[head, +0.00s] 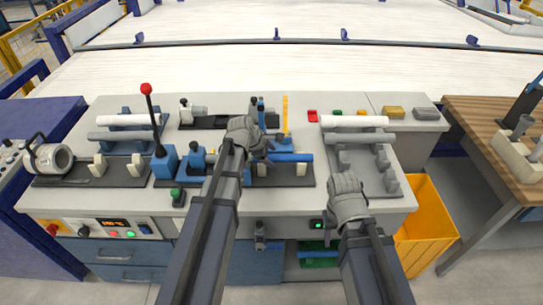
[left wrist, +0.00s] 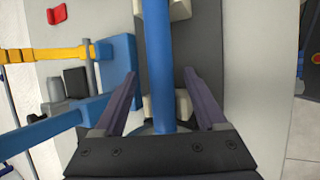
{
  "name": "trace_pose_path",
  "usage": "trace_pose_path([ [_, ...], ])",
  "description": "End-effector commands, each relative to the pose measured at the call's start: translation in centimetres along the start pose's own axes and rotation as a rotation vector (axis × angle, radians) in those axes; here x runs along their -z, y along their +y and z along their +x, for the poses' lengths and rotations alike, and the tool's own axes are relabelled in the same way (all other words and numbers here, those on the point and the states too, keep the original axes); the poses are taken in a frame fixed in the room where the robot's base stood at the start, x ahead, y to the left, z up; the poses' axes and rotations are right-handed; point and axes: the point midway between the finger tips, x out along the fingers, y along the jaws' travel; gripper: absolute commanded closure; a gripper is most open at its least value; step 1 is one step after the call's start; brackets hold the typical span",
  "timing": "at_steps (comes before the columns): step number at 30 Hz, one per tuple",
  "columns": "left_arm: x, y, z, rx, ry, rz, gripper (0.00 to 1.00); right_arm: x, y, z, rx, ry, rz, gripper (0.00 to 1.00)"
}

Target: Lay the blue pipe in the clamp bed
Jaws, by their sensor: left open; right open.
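The blue pipe (head: 290,157) lies on the bench in the middle of the head view, its left part hidden behind my left gripper. In the left wrist view the blue pipe (left wrist: 158,65) runs lengthwise between the two open fingers, with a gap on each side. It rests over cream-coloured blocks (left wrist: 182,103) on a dark plate, which look like the clamp bed's supports. My left gripper (head: 262,152) is open and above or around the pipe; I cannot tell its exact height. My right gripper (head: 345,190) is at the bench's front right; its fingers are hard to see.
A grey rack (head: 362,165) with white and grey pipes stands at the right. Another rack (head: 122,135) and a red-knobbed lever (head: 146,89) stand at the left. A yellow bin (head: 427,225) is beside the bench. A blue clamp part (left wrist: 117,75) stands close to the left fingers.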

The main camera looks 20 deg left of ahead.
Motion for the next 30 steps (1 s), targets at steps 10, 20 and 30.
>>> trace_pose_path([
  [10, 0.0, 0.0, -0.4, 0.000, 0.000, 0.000, 0.26, 0.0, 0.0, -0.3, 0.000, 0.000, 0.000, 0.50],
  [20, -0.2, 0.1, -4.0, 0.000, 0.000, -0.002, 0.26, -0.2, 0.3, -3.5, 0.000, 0.000, 0.000, 0.50],
  [30, -0.1, 0.1, -7.8, 0.000, 0.000, -0.001, 0.26, -0.4, 0.6, -6.7, 0.000, 0.000, 0.000, 0.50],
])
